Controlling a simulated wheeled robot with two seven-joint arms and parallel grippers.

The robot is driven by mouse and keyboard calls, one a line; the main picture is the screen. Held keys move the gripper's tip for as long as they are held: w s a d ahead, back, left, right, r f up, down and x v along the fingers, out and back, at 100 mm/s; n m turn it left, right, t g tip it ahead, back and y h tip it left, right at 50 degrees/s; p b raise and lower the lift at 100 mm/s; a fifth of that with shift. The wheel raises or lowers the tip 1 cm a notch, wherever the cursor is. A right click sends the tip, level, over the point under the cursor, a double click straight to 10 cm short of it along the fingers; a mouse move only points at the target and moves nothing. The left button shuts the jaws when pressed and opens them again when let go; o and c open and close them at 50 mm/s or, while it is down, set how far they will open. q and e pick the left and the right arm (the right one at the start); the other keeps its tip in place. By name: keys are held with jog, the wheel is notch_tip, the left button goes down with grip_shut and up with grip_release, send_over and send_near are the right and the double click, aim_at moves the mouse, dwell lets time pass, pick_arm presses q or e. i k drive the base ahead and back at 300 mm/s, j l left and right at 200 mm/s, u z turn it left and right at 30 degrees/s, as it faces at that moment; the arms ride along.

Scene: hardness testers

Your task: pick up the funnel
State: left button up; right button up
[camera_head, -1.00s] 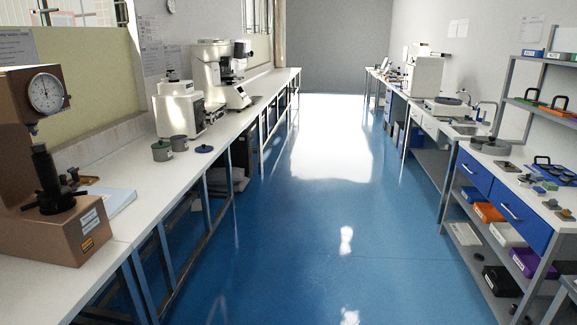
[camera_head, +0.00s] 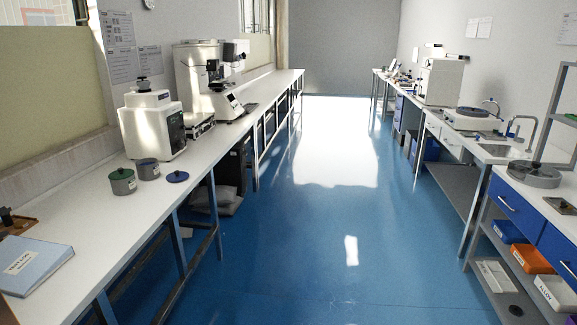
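I cannot make out a funnel in the head view. Neither of my grippers shows in it, so I cannot see whether they are open or shut. On the left bench (camera_head: 100,232) stand two small grey pots, one with a green lid (camera_head: 123,181) and one with a dark blue lid (camera_head: 148,169). A flat blue lid (camera_head: 178,177) lies to the right of them. None of these looks like a funnel.
A white machine (camera_head: 150,125) and a larger microscope-like tester (camera_head: 205,80) stand on the left bench, with a blue binder (camera_head: 35,265) at its near end. The right bench holds a round grey device (camera_head: 534,174). The blue floor aisle (camera_head: 325,235) between the benches is clear.

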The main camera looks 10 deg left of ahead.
aim_at(142, 85)
jog(key=i, duration=1.45)
jog(key=i+l+u, duration=0.15)
jog(key=i+u, duration=0.35)
jog(key=i, duration=0.15)
jog(key=i+l+u, duration=1)
jog(key=i+l, duration=0.05)
jog(key=i, duration=0.1)
